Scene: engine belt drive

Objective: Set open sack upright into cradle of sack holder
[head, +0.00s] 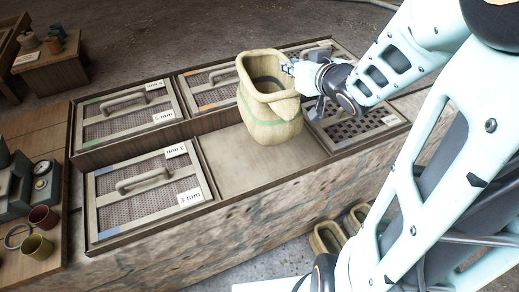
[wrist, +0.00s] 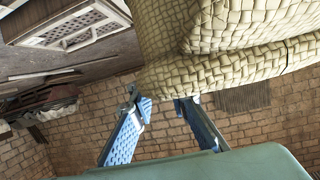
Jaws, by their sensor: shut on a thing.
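The open sack (head: 270,128) is pale tan and woven, with a faint green band. It is roughly upright, mouth up, over the bare panel of the long bench; I cannot tell whether its base touches. My gripper (head: 288,69) is at the right side of its rim and shut on it. In the wrist view the sack (wrist: 235,50) fills the upper right, and the blue fingers of my gripper (wrist: 162,99) reach its lower edge. The fingertips are partly hidden. I cannot make out the sack holder or its cradle for certain.
The bench holds framed mesh screens with handles, such as the 3 mm screen (head: 150,191), around a bare panel (head: 228,168). Similar open tan containers (head: 326,236) stand low at the bench's front right. Cups (head: 38,246) and a scale-like device stand on the left table.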

